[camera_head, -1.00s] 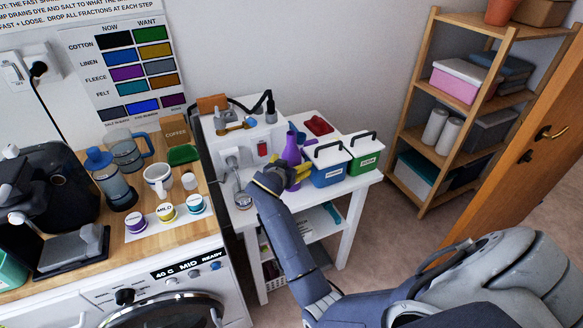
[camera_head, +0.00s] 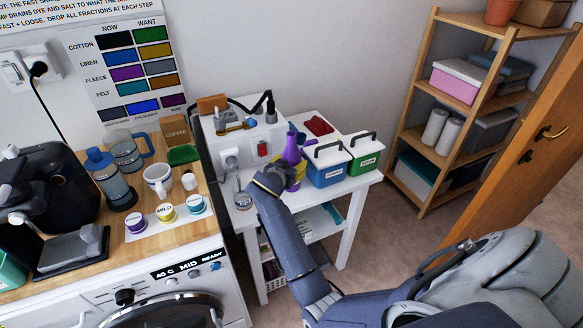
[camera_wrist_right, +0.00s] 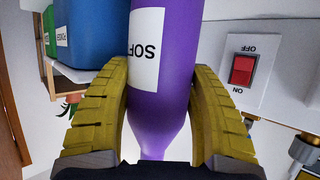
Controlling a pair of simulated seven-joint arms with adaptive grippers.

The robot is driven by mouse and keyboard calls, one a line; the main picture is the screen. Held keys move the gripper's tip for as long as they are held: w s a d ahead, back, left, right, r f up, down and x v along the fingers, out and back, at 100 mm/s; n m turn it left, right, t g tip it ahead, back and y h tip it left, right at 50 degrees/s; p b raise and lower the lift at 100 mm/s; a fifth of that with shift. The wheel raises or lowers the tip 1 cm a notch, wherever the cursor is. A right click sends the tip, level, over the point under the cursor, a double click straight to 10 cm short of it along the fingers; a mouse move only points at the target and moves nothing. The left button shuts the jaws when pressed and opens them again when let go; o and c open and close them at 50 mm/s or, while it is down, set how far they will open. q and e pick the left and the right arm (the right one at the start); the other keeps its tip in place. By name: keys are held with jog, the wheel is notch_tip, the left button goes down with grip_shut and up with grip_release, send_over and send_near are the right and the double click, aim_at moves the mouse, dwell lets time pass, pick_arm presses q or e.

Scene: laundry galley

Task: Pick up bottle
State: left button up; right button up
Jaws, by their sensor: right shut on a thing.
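A purple bottle (camera_head: 291,149) with a white label stands on the white side table (camera_head: 361,182). In the right wrist view the bottle (camera_wrist_right: 178,60) fills the space between two yellow ridged finger pads, its label partly reading "SOF". My right gripper (camera_head: 289,174) is shut on the bottle from the front. It also shows in the right wrist view (camera_wrist_right: 160,110), with a pad on each side of the bottle. My left gripper is not in view.
A blue caddy (camera_head: 327,171) and a green caddy (camera_head: 363,159) stand right of the bottle. A white panel with a red switch (camera_head: 263,149) is behind left. A red item (camera_head: 319,125) lies behind. Cups and jars crowd the wooden counter (camera_head: 110,235).

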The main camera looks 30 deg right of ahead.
aim_at(290, 142)
jog(key=shift+r, duration=0.15)
notch_tip(290, 142, up, 10)
jog(key=shift+f, duration=0.1)
dwell(0.5)
